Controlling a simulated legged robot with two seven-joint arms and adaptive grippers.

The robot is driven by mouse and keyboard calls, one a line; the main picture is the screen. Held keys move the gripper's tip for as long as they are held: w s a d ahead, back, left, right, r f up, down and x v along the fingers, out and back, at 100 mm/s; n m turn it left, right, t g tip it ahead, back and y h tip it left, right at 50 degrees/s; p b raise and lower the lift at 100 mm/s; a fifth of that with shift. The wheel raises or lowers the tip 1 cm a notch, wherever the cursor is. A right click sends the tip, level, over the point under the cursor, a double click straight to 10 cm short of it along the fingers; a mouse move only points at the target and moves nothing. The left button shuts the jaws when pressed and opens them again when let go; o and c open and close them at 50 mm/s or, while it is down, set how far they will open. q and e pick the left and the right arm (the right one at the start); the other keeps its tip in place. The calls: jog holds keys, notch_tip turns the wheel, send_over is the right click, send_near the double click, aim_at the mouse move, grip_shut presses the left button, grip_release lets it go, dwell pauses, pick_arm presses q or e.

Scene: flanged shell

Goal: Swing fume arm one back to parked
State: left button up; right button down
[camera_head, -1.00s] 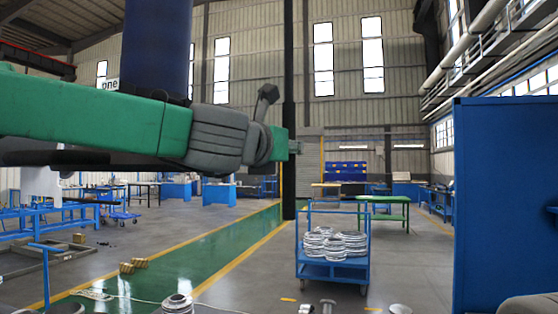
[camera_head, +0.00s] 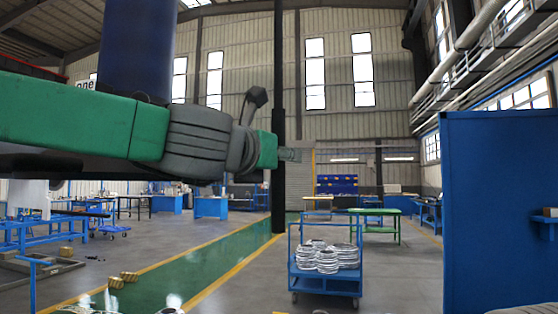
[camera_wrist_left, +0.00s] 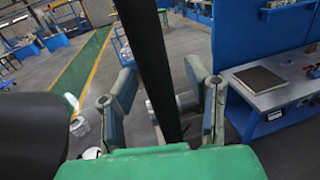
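A thick blue tube (camera_head: 138,45) hangs at the upper left in the head view. A partly cut-off label reading "one" (camera_head: 85,84) shows beside it. A dark upright post (camera_head: 279,100) runs down from the top edge, and I cannot tell how it joins the tube. My left gripper (camera_head: 290,154) is at the post, its fingers mostly hidden by my green arm. In the left wrist view, my left gripper (camera_wrist_left: 165,85) is open, with the dark post (camera_wrist_left: 150,65) between its spread fingers. A gap shows on the right; contact on the left is unclear. My right gripper is out of view.
A blue cart (camera_head: 326,282) with stacked metal rings stands on the floor ahead. A tall blue panel (camera_head: 500,210) fills the right side. A green walkway (camera_head: 215,258) with yellow edges runs away to the left of the cart. A workbench (camera_wrist_left: 275,95) stands right in the wrist view.

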pick_arm(q)
jog(key=shift+a, duration=0.1)
jog(key=v, duration=1.2)
jog(key=shift+w, duration=0.1)
